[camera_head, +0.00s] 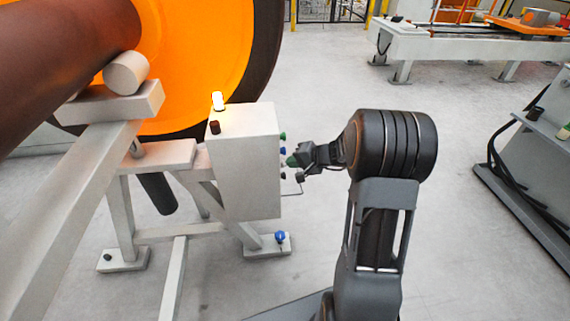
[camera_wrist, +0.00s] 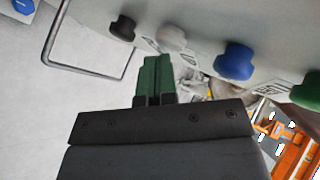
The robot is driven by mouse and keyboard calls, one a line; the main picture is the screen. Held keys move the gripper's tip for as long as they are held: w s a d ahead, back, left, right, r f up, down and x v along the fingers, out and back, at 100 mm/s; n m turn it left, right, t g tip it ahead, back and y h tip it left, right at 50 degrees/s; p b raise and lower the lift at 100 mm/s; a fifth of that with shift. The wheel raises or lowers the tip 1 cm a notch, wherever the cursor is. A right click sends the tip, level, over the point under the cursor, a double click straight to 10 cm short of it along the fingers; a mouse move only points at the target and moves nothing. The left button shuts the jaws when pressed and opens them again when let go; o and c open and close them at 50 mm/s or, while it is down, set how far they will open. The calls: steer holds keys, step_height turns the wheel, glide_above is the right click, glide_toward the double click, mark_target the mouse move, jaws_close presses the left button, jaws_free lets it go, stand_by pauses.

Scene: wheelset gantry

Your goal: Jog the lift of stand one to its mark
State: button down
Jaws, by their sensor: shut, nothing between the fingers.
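A pale grey control box (camera_head: 245,165) stands on the grey stand (camera_head: 120,195), with buttons on its right side. In the wrist view these are a black button (camera_wrist: 122,28), a white button (camera_wrist: 171,37), a blue button (camera_wrist: 236,61) and a green button (camera_wrist: 308,90) at the right edge. My gripper (camera_head: 292,160) is beside the box's button side. Its green fingers (camera_wrist: 157,62) are shut together and empty, with their tips near the white button; I cannot tell whether they touch. The lift's mark cannot be made out.
A wire guard (camera_wrist: 92,72) sticks out beside the buttons. A large orange wheel (camera_head: 205,55) is behind, with a brown axle (camera_head: 60,50) at left.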

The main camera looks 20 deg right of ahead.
stand_by(0.7)
steer(key=shift+s+d, duration=0.15)
steer(key=shift+d, duration=0.75)
steer(key=d, duration=0.2)
steer(key=s+d+b, duration=0.1)
steer(key=d, duration=0.2)
steer(key=shift+a+r, duration=0.1)
stand_by(0.5)
